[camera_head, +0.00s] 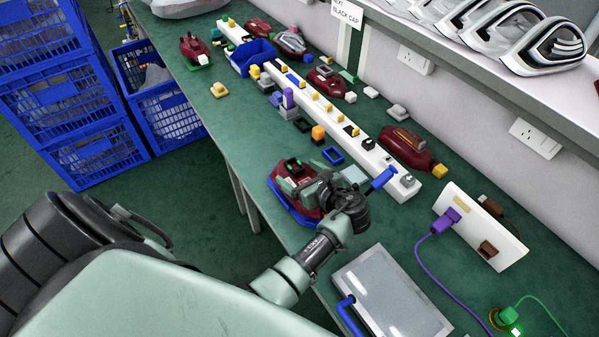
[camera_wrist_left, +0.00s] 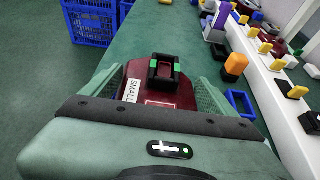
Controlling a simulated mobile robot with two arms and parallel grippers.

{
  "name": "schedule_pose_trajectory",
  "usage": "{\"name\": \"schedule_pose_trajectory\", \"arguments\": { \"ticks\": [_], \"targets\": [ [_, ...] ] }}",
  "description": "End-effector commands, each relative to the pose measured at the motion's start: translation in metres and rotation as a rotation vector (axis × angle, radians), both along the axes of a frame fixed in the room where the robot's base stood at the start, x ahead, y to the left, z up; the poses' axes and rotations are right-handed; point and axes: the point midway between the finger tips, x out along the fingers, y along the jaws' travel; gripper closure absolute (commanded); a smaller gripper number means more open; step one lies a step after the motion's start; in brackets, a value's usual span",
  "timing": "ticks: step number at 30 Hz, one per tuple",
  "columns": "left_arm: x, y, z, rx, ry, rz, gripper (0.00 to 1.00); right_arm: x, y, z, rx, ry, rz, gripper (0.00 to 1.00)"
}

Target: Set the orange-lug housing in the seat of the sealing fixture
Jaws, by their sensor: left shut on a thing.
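My left gripper (camera_head: 318,190) is shut on a dark red housing (camera_head: 285,184) near the table's front edge. In the left wrist view, its fingers flank this housing (camera_wrist_left: 160,97), which has a black socket with green lugs and a "SMALL" label. A blue cradle-like edge (camera_head: 290,209) shows under it; I cannot tell whether the housing rests there. Another dark red housing (camera_head: 405,148), with an orange-brown part on top and a yellow end, lies by the wall. I cannot tell for sure which thing is the sealing fixture. My right gripper is out of view.
A long white strip (camera_head: 335,118) with small blocks runs along the table. A grey panel with a blue handle (camera_head: 392,297), a white box (camera_head: 482,228) and a purple cable (camera_head: 425,262) are at the lower right.

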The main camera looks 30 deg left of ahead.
Motion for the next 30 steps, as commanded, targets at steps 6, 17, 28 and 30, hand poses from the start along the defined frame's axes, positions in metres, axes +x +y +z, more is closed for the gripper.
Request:
{"name": "schedule_pose_trajectory", "arguments": {
  "ticks": [6,17,28,30],
  "targets": [
    [0.000,0.000,0.001,0.001,-0.001,0.000,0.59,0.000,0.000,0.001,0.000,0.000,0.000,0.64],
    [0.000,0.000,0.001,0.001,-0.001,-0.001,0.59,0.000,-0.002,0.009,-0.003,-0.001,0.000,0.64],
    [0.000,0.000,-0.010,0.000,-0.002,-0.001,0.59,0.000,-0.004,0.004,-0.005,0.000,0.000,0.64],
    [0.000,0.000,-0.013,0.000,-0.002,-0.001,0.59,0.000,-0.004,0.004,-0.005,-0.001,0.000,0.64]
  ]
}}
